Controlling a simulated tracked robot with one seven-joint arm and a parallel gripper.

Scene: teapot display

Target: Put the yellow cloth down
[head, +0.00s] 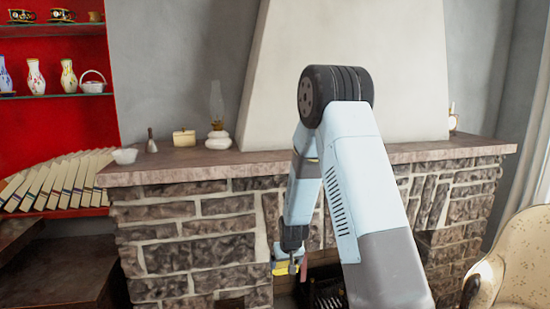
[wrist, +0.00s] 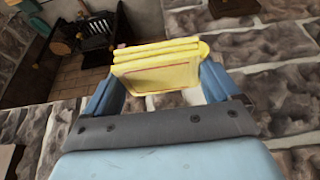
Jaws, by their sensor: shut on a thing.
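The yellow cloth (wrist: 158,70) is a folded, layered pad with a thin reddish line on its face. It sits between the two blue fingers of my gripper (wrist: 162,78), which is shut on it. In the head view the cloth (head: 281,269) shows as a small yellow patch at my gripper (head: 292,264), in front of the stone fireplace and below its mantel. The cloth is held in the air, clear of any surface that I can see. Part of it is hidden by the gripper in the head view.
The stone fireplace (head: 200,240) has a mantel (head: 400,154) bearing a white bowl (head: 124,156), a bell, a cream box (head: 184,138) and an oil lamp (head: 217,130). A dark grate (wrist: 98,38) stands in the hearth. A patterned armchair (head: 520,262) is at right, shelves at left.

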